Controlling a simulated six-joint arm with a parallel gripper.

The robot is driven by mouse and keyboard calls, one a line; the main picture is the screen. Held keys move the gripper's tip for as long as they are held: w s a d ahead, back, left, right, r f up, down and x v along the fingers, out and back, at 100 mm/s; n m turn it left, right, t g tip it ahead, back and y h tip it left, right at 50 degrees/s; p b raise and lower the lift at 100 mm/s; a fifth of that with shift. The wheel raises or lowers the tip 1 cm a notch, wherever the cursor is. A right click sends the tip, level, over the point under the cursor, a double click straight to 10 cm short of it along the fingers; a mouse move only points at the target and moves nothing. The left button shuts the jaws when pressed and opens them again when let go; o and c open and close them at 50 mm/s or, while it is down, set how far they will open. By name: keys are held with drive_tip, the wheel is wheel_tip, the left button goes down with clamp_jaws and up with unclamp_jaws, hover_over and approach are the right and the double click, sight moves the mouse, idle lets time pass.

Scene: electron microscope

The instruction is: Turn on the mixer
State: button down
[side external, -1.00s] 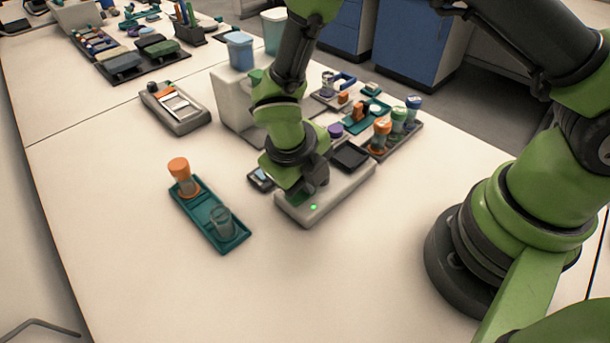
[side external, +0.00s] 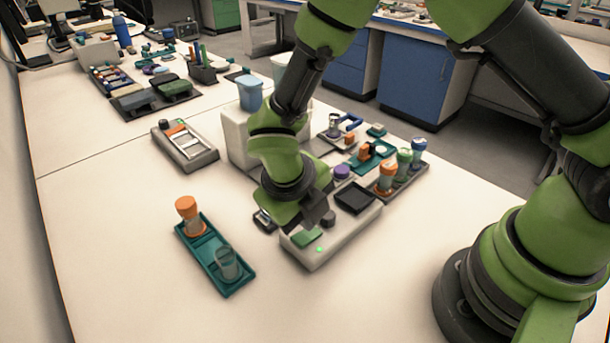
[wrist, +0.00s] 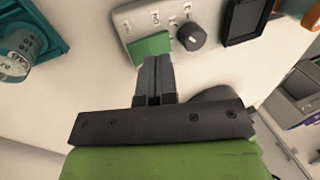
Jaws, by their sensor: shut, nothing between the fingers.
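The mixer appears to be the pale box (side external: 346,236) in the middle of the table. It has a black pad (side external: 355,198), a dark round knob (side external: 328,217), a green rectangular button (side external: 307,237) and a lit green lamp (side external: 319,249). I cannot tell whether the fingertips touch the button.
A teal tray (side external: 232,283) with an orange-capped vial (side external: 188,212) and a clear cup (side external: 227,262) lies to the left. A tray of capped bottles (side external: 404,168) stands behind right. A large pale block (side external: 238,135) is behind my gripper. The front table is clear.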

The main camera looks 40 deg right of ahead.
wheel_tip(320, 180, up, 12)
idle(0.3)
wheel_tip(320, 180, up, 5)
drive_tip(key=m+y, duration=0.2)
drive_tip(key=m, duration=0.6)
hover_over(305, 236)
drive_tip(key=s+d, duration=0.2)
drive_tip(key=d, duration=0.1)
drive_tip(key=s+d+r+m+t+y, duration=0.1)
drive_tip(key=s+d+r+m+t, duration=0.1)
drive_tip(key=m, duration=0.8)
drive_tip(key=s+d+r+m+t+y, duration=0.1)
drive_tip(key=s+m, duration=0.4)
drive_tip(key=m, duration=0.6)
drive_tip(key=s+d+r+m+t+y, duration=0.1)
drive_tip(key=s+d+r+m+t, duration=0.2)
drive_tip(key=m, duration=0.8)
drive_tip(key=shift+s+d+r+t, duration=0.15)
drive_tip(key=shift+s+r+t, duration=0.5)
drive_tip(key=shift+r, duration=0.3)
